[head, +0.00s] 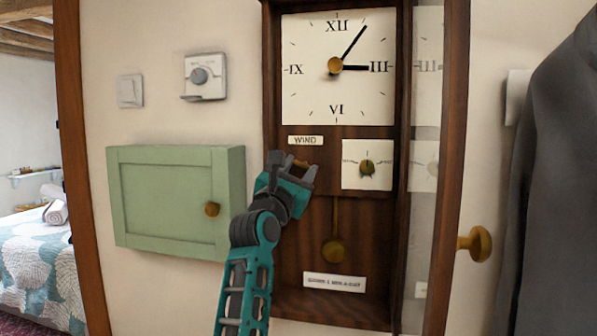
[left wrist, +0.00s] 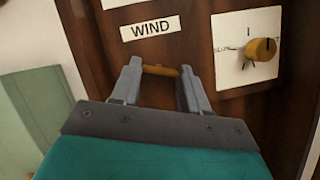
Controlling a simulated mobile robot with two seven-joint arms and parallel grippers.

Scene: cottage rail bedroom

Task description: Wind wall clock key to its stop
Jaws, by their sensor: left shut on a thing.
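The wall clock (head: 338,66) is a tall dark wooden case with a cream dial. A label reading WIND (head: 305,140) sits below the dial and also shows in the left wrist view (left wrist: 151,28). My left gripper (head: 293,166) is just under that label. In the left wrist view its fingers (left wrist: 161,82) are shut on the small brass winding key (left wrist: 160,71), which lies roughly level between them. The fingers hide the key's ends. My right gripper is not in view.
Right of the key is a white plate with a brass regulator knob (head: 367,168). A pendulum (head: 334,250) hangs below. The glazed clock door (head: 425,200) stands open at right. A green cabinet (head: 175,200) is close at left. A dark coat (head: 550,190) hangs at far right.

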